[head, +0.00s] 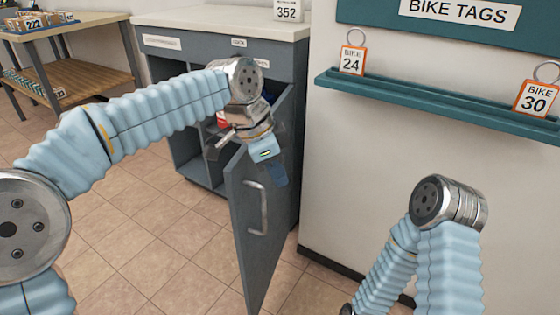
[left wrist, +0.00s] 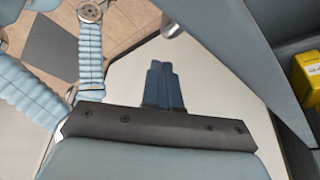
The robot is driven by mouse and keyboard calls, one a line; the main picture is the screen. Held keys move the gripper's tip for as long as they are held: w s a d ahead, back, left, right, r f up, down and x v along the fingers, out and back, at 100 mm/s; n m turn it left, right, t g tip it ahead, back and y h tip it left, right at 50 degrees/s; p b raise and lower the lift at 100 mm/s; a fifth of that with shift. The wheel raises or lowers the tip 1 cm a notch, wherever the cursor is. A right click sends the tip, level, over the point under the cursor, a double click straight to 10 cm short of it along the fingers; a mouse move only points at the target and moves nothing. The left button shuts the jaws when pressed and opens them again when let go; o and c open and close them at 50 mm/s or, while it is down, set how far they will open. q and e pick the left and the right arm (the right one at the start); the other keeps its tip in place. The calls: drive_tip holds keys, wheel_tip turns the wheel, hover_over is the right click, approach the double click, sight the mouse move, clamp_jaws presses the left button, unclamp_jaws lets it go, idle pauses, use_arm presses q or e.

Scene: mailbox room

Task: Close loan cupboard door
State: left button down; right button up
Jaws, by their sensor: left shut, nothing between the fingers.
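The loan cupboard door (head: 246,225) is a grey panel with a metal bar handle (head: 256,208). It stands wide open, swung out from the grey cupboard (head: 265,55). I cannot tell whether the fingers touch the door. My right gripper is not visible.
A yellow object (left wrist: 305,75) shows inside the cupboard. A teal shelf (head: 430,105) with bike tags is on the wall at right. A wooden table (head: 70,75) stands at far left. The tiled floor (head: 140,265) before the door is clear.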

use_arm(q)
drive_tip(key=shift+s+a+f, duration=0.1)
drive_tip(key=shift+a+f, duration=0.05)
drive_tip(key=shift+a, duration=0.45)
drive_tip(key=shift+s+a+f, duration=0.1)
drive_tip(key=shift+a, duration=0.45)
